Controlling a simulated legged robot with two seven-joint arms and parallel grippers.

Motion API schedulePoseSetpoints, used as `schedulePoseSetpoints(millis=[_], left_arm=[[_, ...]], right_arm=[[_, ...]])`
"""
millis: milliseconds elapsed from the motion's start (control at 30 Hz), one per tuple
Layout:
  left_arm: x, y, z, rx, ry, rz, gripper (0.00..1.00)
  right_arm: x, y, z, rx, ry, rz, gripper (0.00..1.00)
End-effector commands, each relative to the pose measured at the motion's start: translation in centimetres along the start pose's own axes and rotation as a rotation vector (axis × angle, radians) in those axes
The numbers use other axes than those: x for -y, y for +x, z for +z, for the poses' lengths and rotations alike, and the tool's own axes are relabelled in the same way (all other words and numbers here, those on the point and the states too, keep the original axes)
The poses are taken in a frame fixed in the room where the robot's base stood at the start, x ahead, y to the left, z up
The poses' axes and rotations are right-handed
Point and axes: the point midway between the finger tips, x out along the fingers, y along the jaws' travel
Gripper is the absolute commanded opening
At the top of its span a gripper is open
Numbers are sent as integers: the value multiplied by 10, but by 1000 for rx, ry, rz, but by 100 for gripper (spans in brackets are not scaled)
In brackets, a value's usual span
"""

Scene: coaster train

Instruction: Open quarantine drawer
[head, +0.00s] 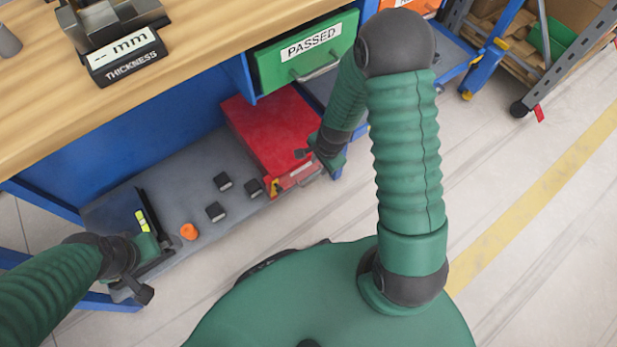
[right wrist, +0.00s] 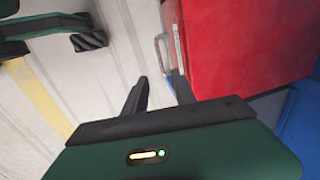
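The red drawer (head: 270,125) sits on the grey lower shelf under the bench, with a label and a handle (head: 300,178) on its front. It looks closed, though my arm hides part of it. In the right wrist view the red drawer (right wrist: 240,45) fills the upper right, with its metal handle (right wrist: 163,55) beyond my fingertips. My right gripper (head: 312,152) is at the drawer front; the wrist view shows its fingers (right wrist: 158,88) apart with nothing between them, short of the handle. My left gripper (head: 150,268) is low at the shelf's front left; its finger gap is unclear.
A green drawer marked PASSED (head: 305,50) hangs above the red one. Several dark blocks (head: 215,211) and an orange piece (head: 188,231) lie on the grey shelf (head: 190,170). A thickness gauge (head: 125,58) stands on the bench. The floor at right is clear up to a cart.

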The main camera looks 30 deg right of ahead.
Motion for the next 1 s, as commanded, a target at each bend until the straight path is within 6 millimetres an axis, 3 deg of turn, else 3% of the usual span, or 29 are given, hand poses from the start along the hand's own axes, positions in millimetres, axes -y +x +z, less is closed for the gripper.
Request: schedulePoseSetpoints(millis=[33, 200, 400, 500, 867, 1000], left_arm=[[0, 16, 4, 1, 0, 0, 100], [0, 42, 10, 1, 0, 0, 100], [0, 69, 17, 1, 0, 0, 100], [0, 77, 18, 1, 0, 0, 100], [0, 79, 19, 1, 0, 0, 100], [0, 79, 19, 1, 0, 0, 100]], right_arm=[[-2, 23, 0, 1, -1, 2, 32], [-2, 69, 1, 2, -3, 3, 32], [-2, 116, 1, 1, -4, 2, 32], [-1, 130, 0, 1, -4, 1, 32], [0, 137, 0, 0, -4, 0, 32], [0, 137, 0, 0, -4, 1, 18]])
